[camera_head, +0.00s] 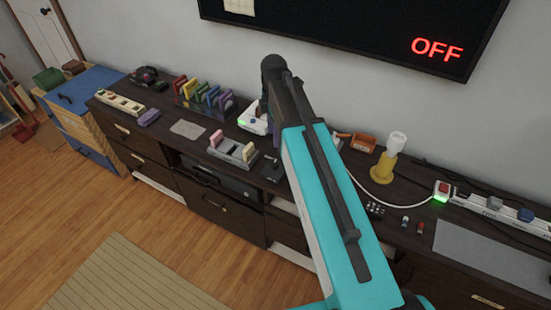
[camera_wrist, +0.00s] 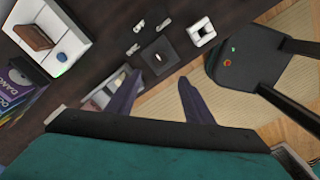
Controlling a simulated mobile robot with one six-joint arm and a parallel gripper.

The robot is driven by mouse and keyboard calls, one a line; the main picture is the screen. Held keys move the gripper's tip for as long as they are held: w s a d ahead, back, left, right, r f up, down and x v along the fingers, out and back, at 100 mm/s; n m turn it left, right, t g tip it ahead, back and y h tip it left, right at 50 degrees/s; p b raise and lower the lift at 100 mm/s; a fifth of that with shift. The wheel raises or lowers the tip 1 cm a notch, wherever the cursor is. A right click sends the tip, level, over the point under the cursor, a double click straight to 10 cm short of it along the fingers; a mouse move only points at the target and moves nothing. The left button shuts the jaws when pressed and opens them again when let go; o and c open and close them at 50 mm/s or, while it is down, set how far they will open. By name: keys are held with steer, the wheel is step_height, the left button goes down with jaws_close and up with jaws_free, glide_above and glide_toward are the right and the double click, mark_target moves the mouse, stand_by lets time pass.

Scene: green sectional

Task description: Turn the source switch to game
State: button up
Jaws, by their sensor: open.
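A small dark square box with a pale knob or slot on top, likely the source switch (camera_wrist: 160,57), sits on the dark cabinet top in the wrist view. Its knob's setting and any labels are too small to read. In the head view a dark box (camera_head: 271,168) beside the grey slotted tray looks like the same thing. My gripper (camera_wrist: 160,80) is open and empty, its two purple fingers apart and pointing toward the box. The wall screen (camera_head: 360,35) is black with red letters reading OFF.
A white console (camera_wrist: 75,45) with a brown cartridge and blue button stands left in the wrist view. A grey slotted tray (camera_head: 232,152) is near the switch. A yellow lamp (camera_head: 383,170), orange box (camera_head: 362,143) and power strip (camera_head: 490,207) stand right of my arm.

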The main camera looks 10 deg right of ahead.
mark_target(274, 162)
steer(key=shift+f+p, duration=1.9)
steer(key=shift+f, duration=4.85)
steer(key=c, duration=1)
steer(key=shift+c, duration=0.2)
